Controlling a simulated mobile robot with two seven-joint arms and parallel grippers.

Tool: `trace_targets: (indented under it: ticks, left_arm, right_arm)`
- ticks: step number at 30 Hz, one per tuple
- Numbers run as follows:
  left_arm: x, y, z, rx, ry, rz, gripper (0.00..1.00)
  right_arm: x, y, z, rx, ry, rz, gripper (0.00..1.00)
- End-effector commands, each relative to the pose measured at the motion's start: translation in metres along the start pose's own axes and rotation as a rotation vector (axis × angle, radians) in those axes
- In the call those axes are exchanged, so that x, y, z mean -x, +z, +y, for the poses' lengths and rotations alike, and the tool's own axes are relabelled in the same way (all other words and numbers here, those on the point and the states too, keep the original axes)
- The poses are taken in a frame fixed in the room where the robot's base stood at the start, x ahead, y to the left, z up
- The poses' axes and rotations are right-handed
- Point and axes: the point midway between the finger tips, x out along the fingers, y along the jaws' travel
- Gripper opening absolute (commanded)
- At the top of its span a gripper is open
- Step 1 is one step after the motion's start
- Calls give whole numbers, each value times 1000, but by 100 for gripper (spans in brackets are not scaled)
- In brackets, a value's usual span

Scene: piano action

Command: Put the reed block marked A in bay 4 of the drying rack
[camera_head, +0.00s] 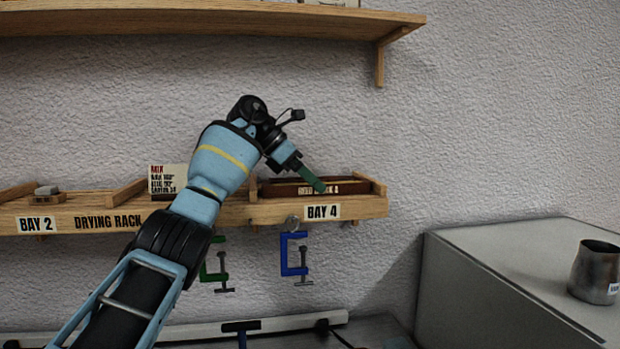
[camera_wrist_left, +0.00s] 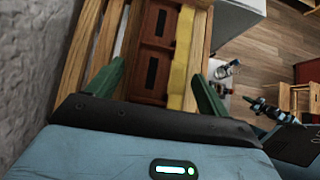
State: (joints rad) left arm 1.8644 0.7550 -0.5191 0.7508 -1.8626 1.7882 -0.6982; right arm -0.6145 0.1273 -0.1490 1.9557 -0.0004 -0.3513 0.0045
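The reddish-brown reed block (camera_head: 335,188) lies in bay 4 of the drying rack (camera_head: 265,210), above the label BAY 4 (camera_head: 322,212). Its printed label is partly covered by a green finger, and I read its last letter as A. My left gripper (camera_head: 306,180) is over this bay. In the left wrist view, the block (camera_wrist_left: 156,60) shows two dark slots and lies between the two green fingers of the left gripper (camera_wrist_left: 158,92). The fingers are spread wide, with gaps to the block.
A wooden divider (camera_head: 376,184) closes the right end of the rack. A card (camera_head: 168,180) and a small grey block (camera_head: 46,191) stand further left. Blue (camera_head: 292,254) and green (camera_head: 213,262) clamps hang below. A metal jug (camera_head: 594,272) stands on the right cabinet.

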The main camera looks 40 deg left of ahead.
Motion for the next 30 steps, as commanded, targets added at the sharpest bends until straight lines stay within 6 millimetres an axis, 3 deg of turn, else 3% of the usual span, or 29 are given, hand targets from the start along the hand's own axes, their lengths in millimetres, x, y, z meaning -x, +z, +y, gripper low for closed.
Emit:
trace_targets:
  ticks: [12, 27, 30]
  left_arm:
    - [4, 2, 0, 1, -1, 0, 82]
    - [91, 3, 0, 1, 0, -3, 82]
    - [100, 3, 0, 2, -1, -1, 82]
  right_arm:
    - [0, -2, -1, -5, 0, 5, 0]
    - [0, 0, -2, -7, -1, 0, 0]
    - [0, 1, -2, -7, -1, -1, 0]
